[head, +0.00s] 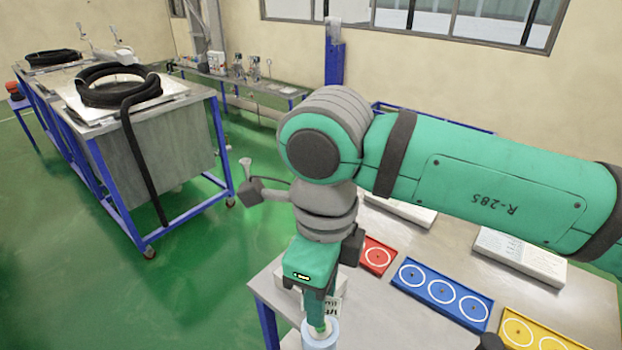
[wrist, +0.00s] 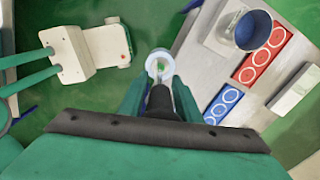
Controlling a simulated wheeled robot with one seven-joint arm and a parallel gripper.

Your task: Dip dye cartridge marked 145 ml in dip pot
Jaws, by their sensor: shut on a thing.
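My gripper (head: 318,322) is shut on a pale blue-white cylinder (head: 320,338), which I take to be the dye cartridge. It hangs upright below the fingers near the table's left end. In the wrist view my gripper (wrist: 160,92) has the cylinder's round end (wrist: 160,63) between and beyond its green fingers. No 145 ml mark is readable on it. A round pot with a dark blue inside (wrist: 252,29), perhaps the dip pot, stands on a pale base at the upper right of the wrist view, apart from the cylinder. In the head view I cannot make out this pot.
The table (head: 580,290) bears a red tray (head: 377,243), a blue tray (head: 405,274) and a yellow tray (head: 508,318) with white rings. A white box (head: 520,255) lies behind them. Tanks with black hoses (head: 120,85) stand left across open green floor (head: 190,285).

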